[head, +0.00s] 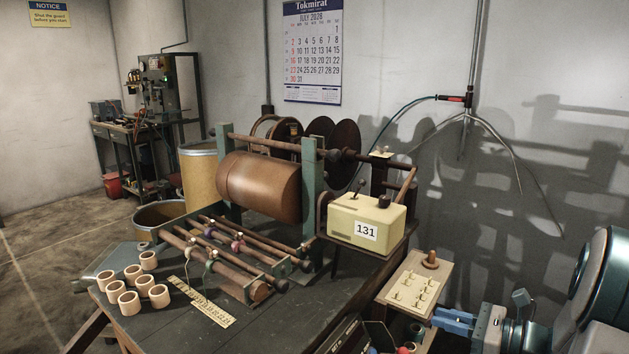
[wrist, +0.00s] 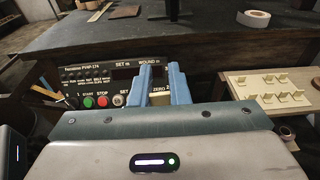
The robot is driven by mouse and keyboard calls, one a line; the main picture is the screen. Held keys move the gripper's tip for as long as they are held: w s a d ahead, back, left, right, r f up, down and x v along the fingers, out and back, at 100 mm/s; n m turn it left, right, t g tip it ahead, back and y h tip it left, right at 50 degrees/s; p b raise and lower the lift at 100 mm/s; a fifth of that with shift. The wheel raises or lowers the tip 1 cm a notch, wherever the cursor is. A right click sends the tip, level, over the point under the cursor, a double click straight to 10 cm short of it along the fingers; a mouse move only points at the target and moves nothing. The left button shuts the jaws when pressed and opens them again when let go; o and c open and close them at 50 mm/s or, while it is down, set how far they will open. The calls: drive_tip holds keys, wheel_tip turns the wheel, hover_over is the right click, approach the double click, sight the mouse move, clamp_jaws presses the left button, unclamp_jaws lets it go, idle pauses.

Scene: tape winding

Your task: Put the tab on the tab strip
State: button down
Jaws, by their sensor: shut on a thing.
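My gripper (head: 440,318) is at the right, with blue fingers pointing left beside the front of the tab board. In the wrist view its two fingers (wrist: 161,74) are close together in front of a control panel. They are shut on a small tan piece, seemingly the tab (wrist: 158,86), mostly hidden between them. A pale wooden board (head: 388,292) bears several cream tabs (head: 412,282) and a brown peg; it may be the tab strip, but I cannot be sure. It also shows right of the fingers in the wrist view (wrist: 240,85).
The control panel (wrist: 95,75) with green and red buttons is below the table edge. The dark table (head: 300,325) holds a winding machine, pale rings (head: 130,302), a numbered strip (head: 205,308) and a cream box marked 131 (head: 345,225).

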drive_tip(key=w+a+f+m+t+h+p, duration=0.2)
drive_tip(key=w+a+p, duration=0.1)
drive_tip(key=a+p, duration=0.3)
drive_tip(key=w+a+f+m+t+h+p, duration=0.2)
drive_tip(key=w+a+f+m+h+p, duration=0.1)
drive_tip(key=a+p, duration=0.3)
drive_tip(key=shift+t+h+p, duration=0.3)
drive_tip(key=shift+t+p, duration=0.1)
drive_tip(key=shift+p, duration=0.3)
drive_tip(key=shift+s+a+f, duration=0.1)
drive_tip(key=shift+s+f, duration=0.05)
drive_tip(key=shift+f, duration=0.05)
idle(0.3)
